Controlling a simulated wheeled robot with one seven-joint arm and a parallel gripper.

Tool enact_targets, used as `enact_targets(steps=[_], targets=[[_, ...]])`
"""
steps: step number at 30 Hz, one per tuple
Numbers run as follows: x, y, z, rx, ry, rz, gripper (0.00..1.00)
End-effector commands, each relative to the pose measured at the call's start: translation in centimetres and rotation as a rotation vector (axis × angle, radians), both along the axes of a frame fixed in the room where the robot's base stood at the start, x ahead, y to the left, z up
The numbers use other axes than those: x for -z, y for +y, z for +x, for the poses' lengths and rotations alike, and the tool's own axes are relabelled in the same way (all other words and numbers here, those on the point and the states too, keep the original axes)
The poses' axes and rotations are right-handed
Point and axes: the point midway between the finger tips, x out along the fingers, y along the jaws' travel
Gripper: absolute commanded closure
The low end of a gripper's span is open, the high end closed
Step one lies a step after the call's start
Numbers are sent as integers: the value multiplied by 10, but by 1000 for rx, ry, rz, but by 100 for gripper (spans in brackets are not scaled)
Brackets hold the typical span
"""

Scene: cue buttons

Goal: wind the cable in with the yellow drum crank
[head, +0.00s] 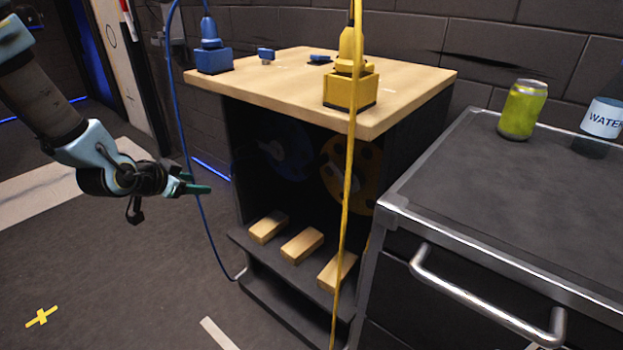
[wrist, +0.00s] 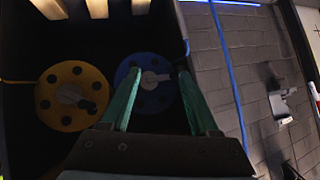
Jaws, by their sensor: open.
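The yellow drum (head: 370,178) sits inside the dark cabinet under the wooden top, partly behind the yellow cable (head: 348,190). The cable hangs from a yellow block (head: 350,92) on the top, down past the cabinet front. My gripper (head: 200,189) is open and empty, left of the cabinet. In the wrist view its fingers (wrist: 158,70) are in front of the blue drum (wrist: 158,66), right of the yellow one.
A blue cable (head: 190,130) hangs close to my gripper from a blue block (head: 213,60). Three wooden blocks (head: 302,244) lie on the low ledge. A metal-edged counter (head: 480,180) with a green can (head: 521,110) stands at right. The floor at left is clear.

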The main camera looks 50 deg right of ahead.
Motion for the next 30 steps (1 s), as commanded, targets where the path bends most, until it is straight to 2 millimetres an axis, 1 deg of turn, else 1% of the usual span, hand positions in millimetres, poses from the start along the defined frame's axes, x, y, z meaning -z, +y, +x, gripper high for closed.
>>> enact_targets(steps=[1, 2, 3, 5, 6, 9, 12, 15, 17, 20, 30], targets=[[24, -39, -24, 103, -32, -83, 38], [27, -59, -38, 157, -57, -138, 38], [30, -83, -55, 219, -86, -212, 38], [32, -112, -81, 292, -125, -318, 38], [31, -126, -97, 330, -145, -383, 38], [28, -151, -128, 388, -183, -517, 38], [22, -162, -144, 412, -206, -600, 38], [19, -168, -151, 419, -213, -634, 38], [18, -172, -152, 420, -216, -638, 38], [17, -185, -151, 420, -216, -637, 38], [17, -246, -150, 417, -216, -636, 38]])
